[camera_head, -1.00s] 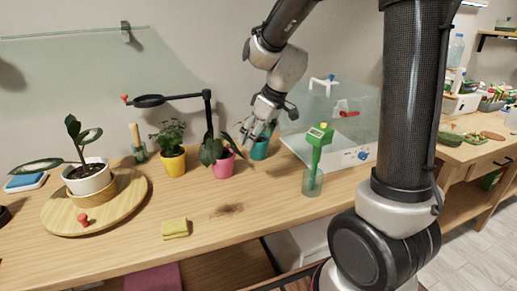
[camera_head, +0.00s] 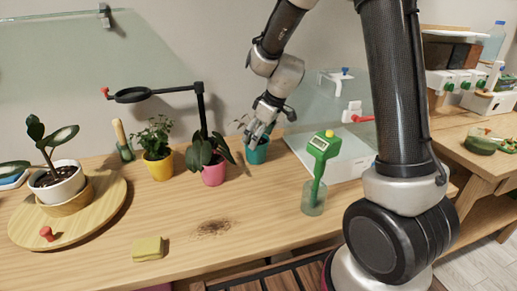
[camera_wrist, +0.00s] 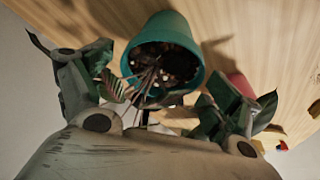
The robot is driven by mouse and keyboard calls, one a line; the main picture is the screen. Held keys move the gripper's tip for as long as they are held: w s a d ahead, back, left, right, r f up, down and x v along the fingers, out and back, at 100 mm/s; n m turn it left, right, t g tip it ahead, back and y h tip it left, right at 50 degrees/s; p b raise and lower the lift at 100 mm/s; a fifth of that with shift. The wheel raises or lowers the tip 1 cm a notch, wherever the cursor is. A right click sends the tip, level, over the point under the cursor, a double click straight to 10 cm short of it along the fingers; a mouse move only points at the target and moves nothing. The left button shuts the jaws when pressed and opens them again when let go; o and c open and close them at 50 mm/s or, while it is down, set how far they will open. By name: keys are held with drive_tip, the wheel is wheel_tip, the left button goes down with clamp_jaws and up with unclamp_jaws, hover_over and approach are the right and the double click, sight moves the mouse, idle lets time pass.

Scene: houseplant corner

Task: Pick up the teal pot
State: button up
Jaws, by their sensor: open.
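The teal pot (camera_head: 258,152) stands upright on the wooden bench, right of the pink pot, and holds a small plant with thin stems. My gripper (camera_head: 262,128) is above it and partly covers it in the head view. In the wrist view the teal pot (camera_wrist: 168,28) shows its rim, dark soil and stems beyond the two fingers. My gripper (camera_wrist: 160,92) is open there, with one finger on each side of the stems. I cannot tell whether the fingers touch the pot.
The pink pot (camera_head: 213,175) stands close on the left, under a magnifier stand (camera_head: 201,110). A yellow pot (camera_head: 158,168) is further left. A green meter (camera_head: 319,160) in a glass and a clear panel (camera_head: 345,115) stand to the right. The bench front holds a yellow sponge (camera_head: 147,249) and spilled soil (camera_head: 212,228).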

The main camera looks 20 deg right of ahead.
drive_tip(key=x, duration=0.5)
drive_tip(key=shift+f, duration=0.4)
drive_tip(key=shift+c, duration=0.5)
drive_tip(key=shift+s, duration=0.1)
drive_tip(key=c, duration=0.9)
